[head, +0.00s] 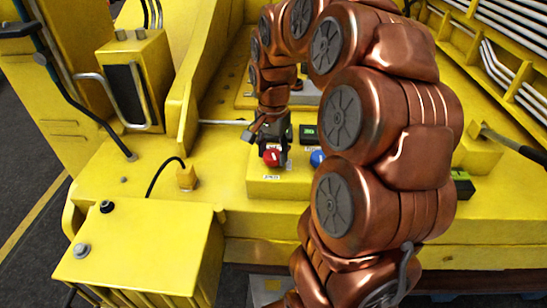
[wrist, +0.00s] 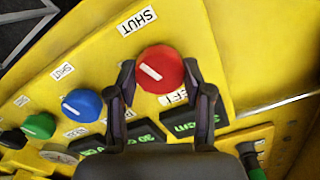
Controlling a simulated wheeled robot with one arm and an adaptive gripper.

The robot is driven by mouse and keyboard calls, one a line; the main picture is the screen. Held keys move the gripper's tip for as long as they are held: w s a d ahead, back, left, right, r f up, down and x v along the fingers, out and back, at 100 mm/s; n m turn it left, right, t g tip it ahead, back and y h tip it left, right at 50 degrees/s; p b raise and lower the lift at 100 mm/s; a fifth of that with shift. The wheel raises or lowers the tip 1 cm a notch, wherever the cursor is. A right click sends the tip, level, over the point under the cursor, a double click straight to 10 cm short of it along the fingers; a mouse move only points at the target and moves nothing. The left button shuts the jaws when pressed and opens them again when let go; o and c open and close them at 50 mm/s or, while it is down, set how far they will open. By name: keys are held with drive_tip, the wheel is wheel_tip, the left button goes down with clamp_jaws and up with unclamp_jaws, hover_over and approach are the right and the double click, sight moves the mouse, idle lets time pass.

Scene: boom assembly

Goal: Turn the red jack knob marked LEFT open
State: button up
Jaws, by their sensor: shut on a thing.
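The red knob (wrist: 160,68) is on the yellow panel in the wrist view, with a white line on its face. It also shows in the head view (head: 271,158), in front of the dark end of my arm. A SHUT label (wrist: 137,20) is above it. A label below it (wrist: 173,97) is partly hidden; its letters read as the end of LEFT. My gripper (wrist: 157,74) has one dark finger on each side of the red knob and is shut on it.
A blue knob (wrist: 82,105) and a green knob (wrist: 40,126) are to the left in the wrist view. Dark displays with green digits (wrist: 193,121) lie just below the red knob. A cable fitting (head: 186,178) stands left of the panel in the head view.

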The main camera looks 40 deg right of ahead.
drive_tip(key=n+b, duration=0.3)
drive_tip(key=n, duration=0.1)
drive_tip(key=shift+f+n, duration=0.15)
drive_tip(key=shift+n, duration=0.15)
drive_tip(key=n+b, duration=0.1)
drive_tip(key=n, duration=0.1)
drive_tip(key=shift+n, duration=0.3)
drive_tip(key=n+b, duration=0.1)
drive_tip(key=n, duration=0.2)
drive_tip(key=shift+n, duration=1.9)
drive_tip(key=shift+b, duration=0.3)
drive_tip(key=o, duration=1.2)
drive_tip(key=shift+c, duration=0.2)
drive_tip(key=shift+r, duration=0.2)
